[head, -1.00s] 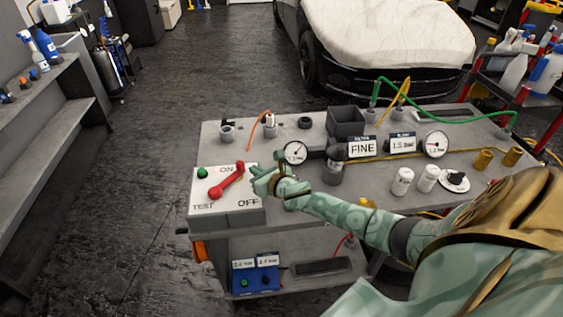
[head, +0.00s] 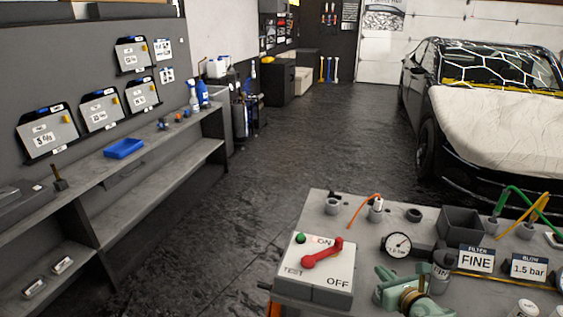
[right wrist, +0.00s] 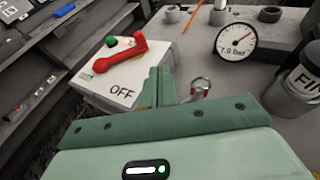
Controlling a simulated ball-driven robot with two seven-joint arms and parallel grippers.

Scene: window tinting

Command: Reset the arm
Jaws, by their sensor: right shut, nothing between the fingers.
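My right gripper (head: 393,283) is shut and empty, just right of the white switch box on the workbench. In the right wrist view its closed green fingers (right wrist: 160,87) point towards the bench, apart from the red lever. The red lever (head: 322,254) sits on top of the switch box (head: 314,283), which is marked ON, OFF and TEST. The lever lies slanted, with a green button (head: 300,238) beside it. In the right wrist view the red lever (right wrist: 120,54) stands clear of the fingers. My left gripper is not in view.
The bench (head: 330,205) also carries a gauge (head: 397,245), a FILTER FINE sign (head: 476,260), a dark bin (head: 461,224) and hoses. A grey shelf unit (head: 150,195) stands at left and a covered car (head: 500,130) behind. The floor between is clear.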

